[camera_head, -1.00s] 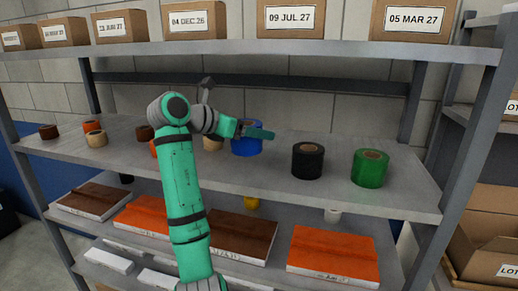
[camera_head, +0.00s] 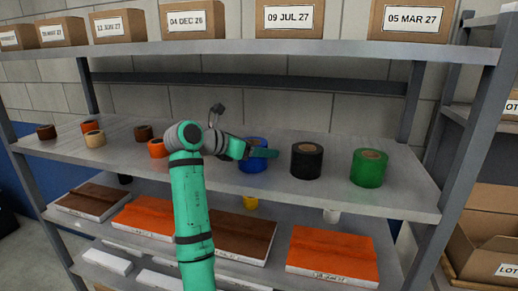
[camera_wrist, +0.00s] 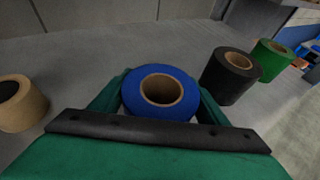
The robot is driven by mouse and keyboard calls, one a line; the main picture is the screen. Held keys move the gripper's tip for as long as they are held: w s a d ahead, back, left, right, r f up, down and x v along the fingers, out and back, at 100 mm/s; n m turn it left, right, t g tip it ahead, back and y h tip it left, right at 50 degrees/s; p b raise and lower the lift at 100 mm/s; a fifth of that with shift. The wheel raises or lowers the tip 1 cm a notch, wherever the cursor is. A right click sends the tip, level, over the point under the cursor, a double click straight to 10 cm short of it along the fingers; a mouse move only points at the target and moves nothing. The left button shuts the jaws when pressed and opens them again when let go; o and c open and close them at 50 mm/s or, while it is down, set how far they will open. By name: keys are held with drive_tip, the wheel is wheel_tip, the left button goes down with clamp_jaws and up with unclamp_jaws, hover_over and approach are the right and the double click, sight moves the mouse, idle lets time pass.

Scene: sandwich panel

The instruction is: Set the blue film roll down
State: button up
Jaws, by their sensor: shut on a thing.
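The blue film roll (camera_head: 253,167) is upright on the middle shelf or just above it; I cannot tell if its base touches. It shows clearly in the wrist view (camera_wrist: 150,105), its brown core facing up. My gripper (camera_head: 258,154) is shut on the roll, with one green finger on each side, and partly hides it in the head view. The fingers also show in the wrist view (camera_wrist: 161,94).
A black roll (camera_head: 306,162) stands close to the right, then a green roll (camera_head: 369,169). A tan roll (camera_wrist: 14,104) stands to the left in the wrist view. Smaller brown and orange rolls stand farther left. Boxes (camera_head: 289,17) line the upper shelf (camera_head: 300,49) overhead.

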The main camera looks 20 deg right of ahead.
drive_tip(key=o, duration=1.9)
drive_tip(key=shift+r, duration=0.1)
drive_tip(key=v, duration=1.2)
drive_tip(key=shift+w, duration=0.1)
